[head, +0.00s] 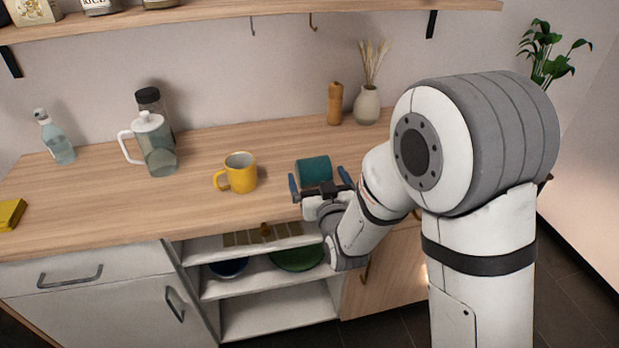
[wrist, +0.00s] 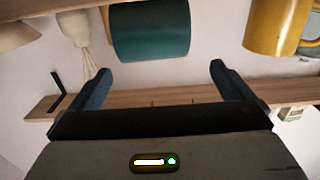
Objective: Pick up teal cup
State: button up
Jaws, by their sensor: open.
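The teal cup (head: 313,170) is on the wooden counter near its front edge. I cannot tell for sure whether it is upright or on its side. My gripper (head: 319,183) is open just in front of it, with one blue finger toward each side of the cup. In the wrist view, which looks upside down, the teal cup (wrist: 150,32) fills the upper middle. It lies just beyond the open fingertips (wrist: 160,72), roughly in line with the gap between them. Nothing is held. The cup's lower front is partly hidden by my gripper in the head view.
A yellow mug (head: 239,173) stands left of the cup, with a glass pitcher (head: 158,145) farther left. A wooden mill (head: 335,104) and a vase (head: 367,104) stand behind. Open shelves (head: 270,322) are below the counter edge. The counter between mug and cup is clear.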

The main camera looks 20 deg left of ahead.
aim_at(315, 165)
jog(key=p+x, duration=0.1)
jog(key=x, duration=0.6)
jog(key=shift+w+d+f, duration=0.1)
jog(key=shift+w+f, duration=0.05)
jog(key=shift+w, duration=0.2)
jog(key=c, duration=1.3)
notch_tip(315, 165, up, 10)
jog(key=shift+r, duration=0.1)
